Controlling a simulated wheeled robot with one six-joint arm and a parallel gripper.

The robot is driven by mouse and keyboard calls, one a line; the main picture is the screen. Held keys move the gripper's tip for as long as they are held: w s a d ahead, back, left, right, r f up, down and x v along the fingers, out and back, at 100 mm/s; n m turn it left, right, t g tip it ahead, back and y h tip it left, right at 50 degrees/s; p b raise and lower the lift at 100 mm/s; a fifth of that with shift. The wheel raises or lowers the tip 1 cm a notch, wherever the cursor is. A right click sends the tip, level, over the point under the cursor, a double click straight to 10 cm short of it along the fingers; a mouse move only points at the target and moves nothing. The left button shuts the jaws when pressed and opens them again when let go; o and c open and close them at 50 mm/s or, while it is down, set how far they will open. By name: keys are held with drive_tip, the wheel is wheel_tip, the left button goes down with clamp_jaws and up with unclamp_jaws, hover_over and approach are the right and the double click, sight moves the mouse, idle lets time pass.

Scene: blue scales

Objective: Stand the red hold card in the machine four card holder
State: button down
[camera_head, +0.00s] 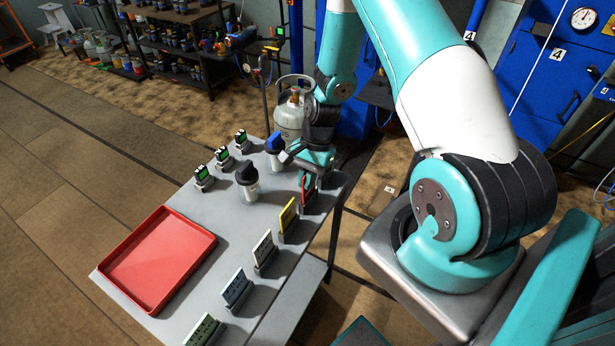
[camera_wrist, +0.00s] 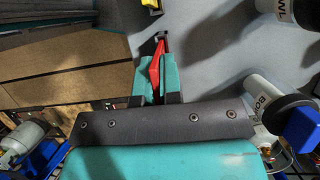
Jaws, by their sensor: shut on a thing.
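The red hold card (camera_wrist: 155,66) is between the teal fingers of my gripper (camera_wrist: 156,80) in the wrist view. In the head view, my gripper (camera_head: 312,172) is low over the far right corner of the grey table, with a strip of the red card (camera_head: 304,184) beside it. A dark card holder (camera_head: 308,200) shows right below the card there, at the far end of the row. The fingers partly hide the card and holder. I cannot tell whether the card's lower edge is inside the holder.
A black-capped jar (camera_head: 249,185) and a blue-capped jar (camera_head: 274,150) stand left of my gripper. An empty red tray (camera_head: 158,258) lies at left.

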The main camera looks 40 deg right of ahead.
drive_tip(key=shift+f+b, duration=0.75)
drive_tip(key=shift+f, duration=0.4)
idle(0.4)
drive_tip(key=c, duration=1.2)
unclamp_jaws()
drive_tip(key=b+v, duration=0.3)
drive_tip(key=v, duration=1.4)
drive_tip(key=shift+r, duration=0.25)
drive_tip(key=shift+a, duration=0.1)
